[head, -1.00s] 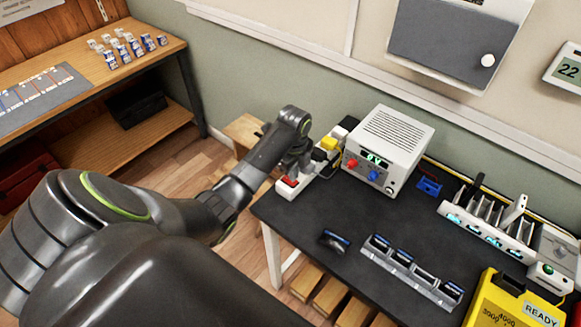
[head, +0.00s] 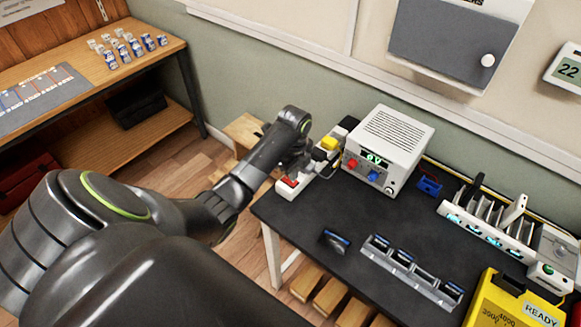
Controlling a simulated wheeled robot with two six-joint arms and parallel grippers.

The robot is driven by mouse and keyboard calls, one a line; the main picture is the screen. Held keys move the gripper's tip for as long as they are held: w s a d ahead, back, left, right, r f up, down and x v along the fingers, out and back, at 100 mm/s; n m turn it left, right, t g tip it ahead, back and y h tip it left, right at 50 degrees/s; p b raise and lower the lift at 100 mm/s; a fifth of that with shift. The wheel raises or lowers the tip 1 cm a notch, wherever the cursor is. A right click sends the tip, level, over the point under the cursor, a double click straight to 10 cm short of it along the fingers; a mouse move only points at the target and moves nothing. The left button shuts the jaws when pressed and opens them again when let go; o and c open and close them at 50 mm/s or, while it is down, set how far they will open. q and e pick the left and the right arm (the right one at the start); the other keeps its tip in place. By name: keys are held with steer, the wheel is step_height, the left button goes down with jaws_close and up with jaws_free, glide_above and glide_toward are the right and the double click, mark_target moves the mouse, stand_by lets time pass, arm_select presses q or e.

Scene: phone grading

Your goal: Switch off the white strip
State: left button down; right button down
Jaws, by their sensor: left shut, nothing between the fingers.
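The white strip (head: 311,180) lies along the left edge of the dark table, with a red switch (head: 290,181) at its near end. A yellow plug (head: 329,143) and a black plug sit farther along it. My left gripper (head: 292,169) is shut and empty, pointing down just above the strip beside the red switch. I cannot tell whether its tips touch the strip. Part of the strip is hidden behind the gripper. My right gripper is not in view.
A white power supply (head: 395,140) with red and blue knobs stands right of the strip. A grey rack (head: 412,275), a small dark device (head: 336,242), a white slotted holder (head: 487,236) and a yellow case (head: 508,305) are on the table. The table's middle is clear.

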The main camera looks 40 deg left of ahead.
arm_select(q)
steer(key=shift+f, duration=0.3)
steer(key=shift+f, duration=0.65)
steer(key=shift+r, duration=0.1)
step_height(320, 180, up, 7)
steer(key=p, duration=0.7)
steer(key=shift+p, duration=0.4)
